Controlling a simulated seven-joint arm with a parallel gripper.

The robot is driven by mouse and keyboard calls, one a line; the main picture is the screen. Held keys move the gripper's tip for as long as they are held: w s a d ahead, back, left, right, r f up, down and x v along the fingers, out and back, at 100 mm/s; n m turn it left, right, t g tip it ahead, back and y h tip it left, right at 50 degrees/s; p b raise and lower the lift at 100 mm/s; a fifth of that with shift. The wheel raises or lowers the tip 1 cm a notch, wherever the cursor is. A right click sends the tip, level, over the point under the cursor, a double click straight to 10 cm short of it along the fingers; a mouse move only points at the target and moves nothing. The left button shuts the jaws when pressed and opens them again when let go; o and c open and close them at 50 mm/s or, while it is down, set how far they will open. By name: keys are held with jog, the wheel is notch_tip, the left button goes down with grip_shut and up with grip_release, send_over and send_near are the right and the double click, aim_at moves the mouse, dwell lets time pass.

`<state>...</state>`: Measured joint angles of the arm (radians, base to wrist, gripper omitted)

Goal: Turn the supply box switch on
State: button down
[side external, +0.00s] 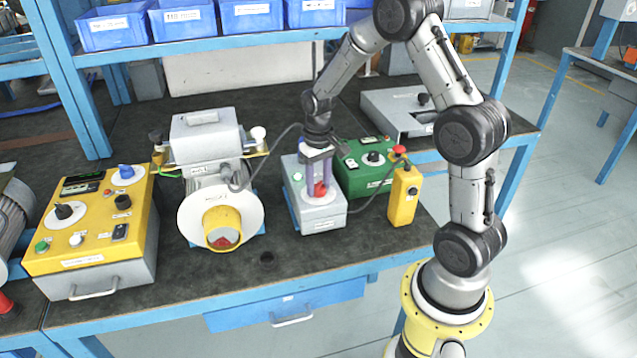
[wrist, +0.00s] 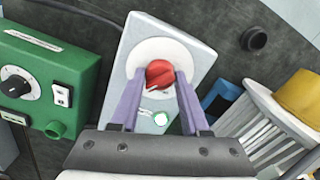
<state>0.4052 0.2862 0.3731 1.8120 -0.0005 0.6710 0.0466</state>
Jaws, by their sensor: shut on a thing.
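The supply box (side external: 324,222) is a light grey box on the dark bench, between the blower and a green box. Its switch is a red rotary knob (side external: 320,189) on a white round plate on the top face. In the wrist view the red knob (wrist: 160,74) sits between the fingertips, on the white plate (wrist: 178,48) of the grey box (wrist: 205,65). My gripper (side external: 320,185) points down from above, its two purple fingers shut on the knob. It also shows in the wrist view (wrist: 162,78). A small green-and-white part of the box's face shows between the fingers.
The blower (side external: 221,215) stands close on the left. The green box (side external: 366,165) is close behind right, and a yellow pendant (side external: 404,196) with a red button stands to the right. A yellow console (side external: 95,220) is far left. Bare bench lies in front of the box.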

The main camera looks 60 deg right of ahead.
aim_at(319, 184)
jog(key=shift+c, duration=1.9)
grip_release()
notch_tip(319, 184, up, 14)
